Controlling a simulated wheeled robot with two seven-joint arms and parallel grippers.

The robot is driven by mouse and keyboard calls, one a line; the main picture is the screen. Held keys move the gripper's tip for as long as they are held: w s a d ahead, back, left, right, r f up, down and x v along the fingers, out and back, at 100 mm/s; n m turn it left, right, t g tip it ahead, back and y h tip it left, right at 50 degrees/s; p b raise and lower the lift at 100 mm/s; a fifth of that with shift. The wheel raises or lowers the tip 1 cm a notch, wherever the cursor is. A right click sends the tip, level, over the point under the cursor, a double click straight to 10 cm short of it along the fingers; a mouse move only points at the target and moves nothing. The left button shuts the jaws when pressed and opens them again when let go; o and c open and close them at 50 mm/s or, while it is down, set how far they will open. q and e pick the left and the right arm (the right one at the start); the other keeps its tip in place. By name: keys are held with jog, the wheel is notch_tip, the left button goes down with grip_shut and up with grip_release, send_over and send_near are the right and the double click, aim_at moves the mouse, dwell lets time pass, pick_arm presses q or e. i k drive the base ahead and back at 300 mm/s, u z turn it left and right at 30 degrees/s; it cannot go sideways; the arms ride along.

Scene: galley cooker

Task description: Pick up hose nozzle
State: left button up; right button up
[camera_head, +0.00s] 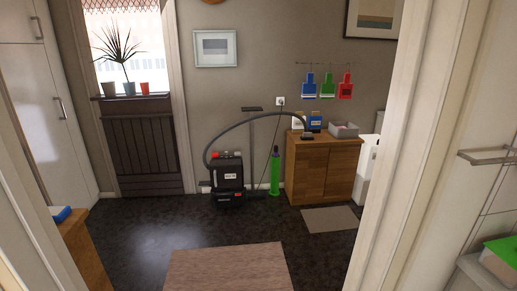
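A grey hose (243,124) arches up from a black wheeled machine (228,177) on the floor by the far wall. Its right end reaches the top of a wooden cabinet. The small dark end piece there, which looks like the hose nozzle (307,136), rests on the cabinet top near its front left edge. It is too small to make out in detail. Neither of my grippers shows in the head view.
A doorway frame (398,150) stands close on the right. The wooden cabinet (322,168) also bears boxes and a grey tray (344,130). A green bottle-like cylinder (275,174) stands left of it. A brown mat (228,268) lies ahead; dark floor (140,225) is clear.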

aim_at(307, 136)
jog(key=i, duration=2.85)
jog(key=z, duration=1.95)
jog(key=i, duration=2.1)
jog(key=z, duration=1)
jog(key=i, duration=0.9)
jog(key=u, duration=1.4)
